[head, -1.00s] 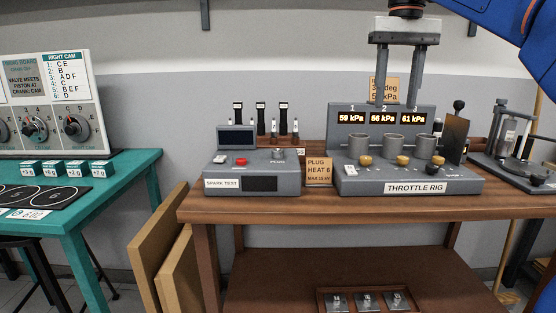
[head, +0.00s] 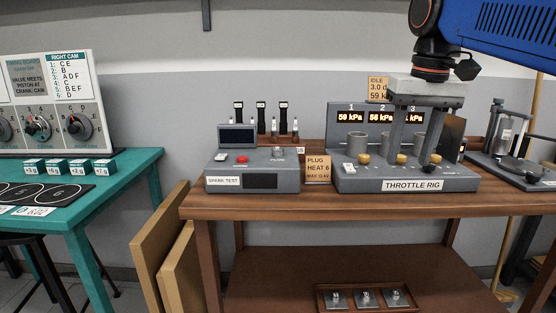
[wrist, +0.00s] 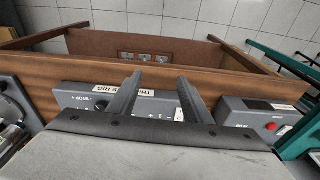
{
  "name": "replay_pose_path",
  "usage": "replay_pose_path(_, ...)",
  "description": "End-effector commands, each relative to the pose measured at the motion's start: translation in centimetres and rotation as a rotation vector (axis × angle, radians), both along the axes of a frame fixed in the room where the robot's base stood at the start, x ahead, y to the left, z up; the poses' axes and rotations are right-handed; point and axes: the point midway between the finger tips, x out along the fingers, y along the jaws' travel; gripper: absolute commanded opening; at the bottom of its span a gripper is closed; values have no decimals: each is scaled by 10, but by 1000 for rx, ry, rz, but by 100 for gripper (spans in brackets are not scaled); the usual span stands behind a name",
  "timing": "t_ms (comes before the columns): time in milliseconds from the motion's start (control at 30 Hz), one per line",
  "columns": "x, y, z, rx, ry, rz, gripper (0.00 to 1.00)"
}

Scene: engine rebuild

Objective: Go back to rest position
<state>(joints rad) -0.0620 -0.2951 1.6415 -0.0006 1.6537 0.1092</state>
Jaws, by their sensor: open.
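My gripper (head: 411,160) is open and empty in the head view. Its two grey fingers point down in front of the throttle rig (head: 408,185), over its right half, and partly hide the third display and the cups behind. I cannot tell whether the fingertips touch the rig. In the wrist view my gripper (wrist: 162,95) shows two spread fingers with nothing between them, and the throttle rig (wrist: 75,100) lies beyond them.
The spark test box (head: 225,182) stands left of the rig on the wooden bench (head: 300,205). A grey fixture (head: 505,165) stands at the right. A teal table (head: 110,190) is at the left. A small tray (head: 325,298) sits on the lower shelf. Open air lies above the bench.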

Motion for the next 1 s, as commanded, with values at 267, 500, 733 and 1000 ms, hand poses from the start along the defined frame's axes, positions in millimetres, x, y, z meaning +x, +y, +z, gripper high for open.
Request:
replay_pose_path(267,-57,-11,-98,-3,-97,16,45)
replay_pose_path(500,-105,-18,-193,-10,-182,30,45)
replay_pose_path(733,-143,-22,-273,-18,-248,42,45)
replay_pose_path(1000,-157,-23,-303,-22,-274,47,45)
